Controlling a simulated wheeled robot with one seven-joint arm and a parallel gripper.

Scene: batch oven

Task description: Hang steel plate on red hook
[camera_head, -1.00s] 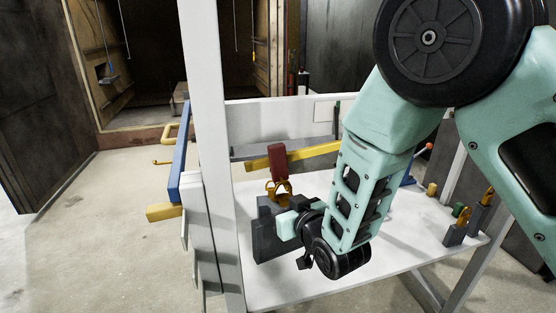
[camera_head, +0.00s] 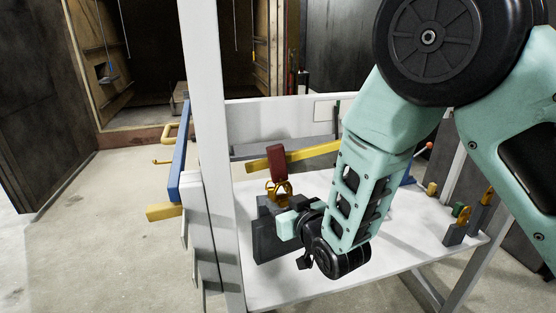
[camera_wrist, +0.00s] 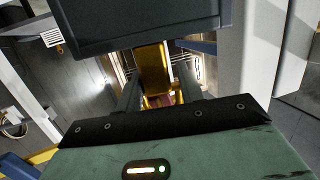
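The steel plate (camera_head: 268,243) is a dark grey block that hangs upright in front of my gripper (camera_head: 290,226), at the left of the white table. My gripper appears shut on it; the fingertips are mostly hidden in the head view. The red hook (camera_head: 278,160) is a red block with a golden curved hook below it, under the yellow bar. The golden part is right at the plate's top edge; I cannot tell whether it passes through the plate's loop. In the wrist view the plate (camera_wrist: 135,22) fills the top, with a golden piece (camera_wrist: 153,72) between the fingers (camera_wrist: 158,92).
A white post (camera_head: 210,120) stands just left of the plate. A yellow bar (camera_head: 318,152) runs behind the hook. A blue bar (camera_head: 178,155) is beyond the post. Small grey blocks with golden tops (camera_head: 456,232) stand at the table's right. The white table (camera_head: 300,285) is bare in front.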

